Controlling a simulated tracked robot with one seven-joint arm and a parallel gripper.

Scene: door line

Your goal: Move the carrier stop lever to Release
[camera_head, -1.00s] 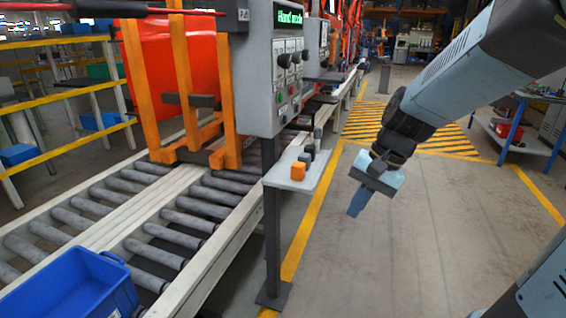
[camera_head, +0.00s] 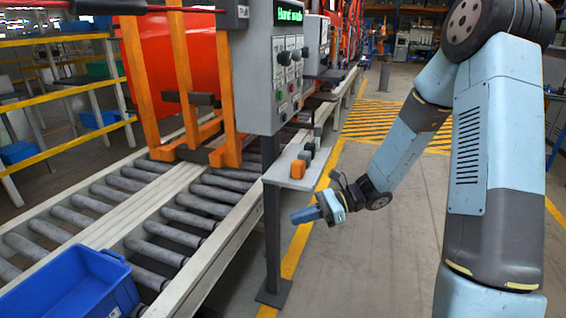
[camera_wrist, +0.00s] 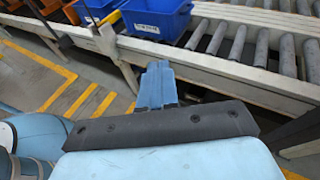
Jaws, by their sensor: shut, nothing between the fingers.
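I cannot pick out the carrier stop lever for certain in either view. A grey control panel (camera_head: 262,75) with a green display reading "Hand mode", black knobs (camera_head: 289,57) and small coloured buttons stands on a post beside the roller conveyor. A small shelf (camera_head: 274,178) under it bears an orange block (camera_head: 298,169) and dark blocks (camera_head: 308,150). My gripper (camera_head: 300,215) is shut and empty, its blue fingers pointing left, below and right of the shelf and apart from it. In the wrist view the shut fingers (camera_wrist: 157,85) point toward the conveyor side.
A blue bin (camera_head: 75,285) stands at the conveyor's near end. An orange carrier frame (camera_head: 138,85) stands over the rollers (camera_head: 150,232). In the wrist view, a labelled blue bin (camera_wrist: 157,18) is on the conveyor. The floor (camera_head: 350,270) right of the panel post is clear.

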